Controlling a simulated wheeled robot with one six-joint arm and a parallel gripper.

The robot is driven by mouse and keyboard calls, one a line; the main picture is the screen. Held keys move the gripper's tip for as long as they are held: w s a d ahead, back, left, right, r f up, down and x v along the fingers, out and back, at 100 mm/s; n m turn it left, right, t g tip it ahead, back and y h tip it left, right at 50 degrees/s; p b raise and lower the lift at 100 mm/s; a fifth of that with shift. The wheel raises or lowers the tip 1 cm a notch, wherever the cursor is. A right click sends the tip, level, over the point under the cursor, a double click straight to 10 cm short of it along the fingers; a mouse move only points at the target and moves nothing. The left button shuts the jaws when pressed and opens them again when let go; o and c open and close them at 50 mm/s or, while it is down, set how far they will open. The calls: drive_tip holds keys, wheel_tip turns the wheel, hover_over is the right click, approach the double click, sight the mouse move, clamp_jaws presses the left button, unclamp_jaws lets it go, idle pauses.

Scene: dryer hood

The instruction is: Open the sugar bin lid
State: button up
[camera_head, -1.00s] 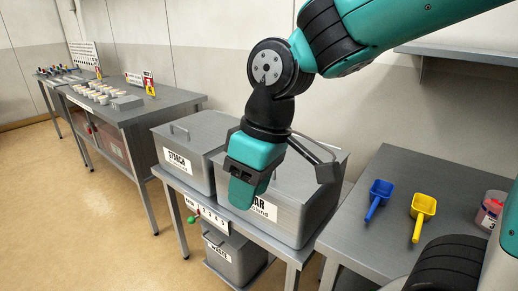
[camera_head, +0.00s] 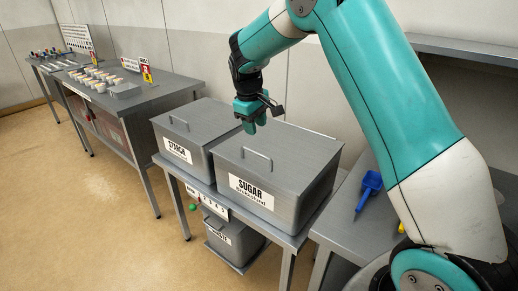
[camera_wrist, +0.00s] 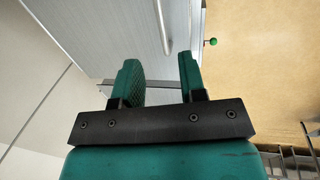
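The grey sugar bin (camera_head: 300,200) stands on a low bench, with a "SUGAR" label on its front. Its flat lid (camera_head: 290,145) lies closed, with a bar handle (camera_head: 257,155) near the front edge. My gripper (camera_head: 252,127) is above the lid's back left area, near the starch bin, apart from the handle in the head view. In the wrist view my gripper (camera_wrist: 163,80) has its two green fingers apart with nothing between them. A lid and a pale bar handle (camera_wrist: 163,25) show beyond the fingertips; I cannot tell which bin they belong to.
The starch bin (camera_head: 185,155) stands close on the left, lid closed. A waste bin (camera_head: 232,240) is on the shelf below. A blue scoop (camera_head: 369,190) lies on the right table. A wall shelf (camera_head: 470,52) is at upper right. Floor at left is clear.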

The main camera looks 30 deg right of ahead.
sight(260, 154)
drive_tip(key=f, duration=0.3)
drive_tip(key=d+f+p, duration=0.1)
drive_tip(key=f, duration=0.6)
drive_tip(key=shift+w+d+f+p, duration=0.1)
drive_tip(key=shift+w+d+p, duration=0.25)
drive_tip(key=shift+d, duration=0.05)
clamp_jaws()
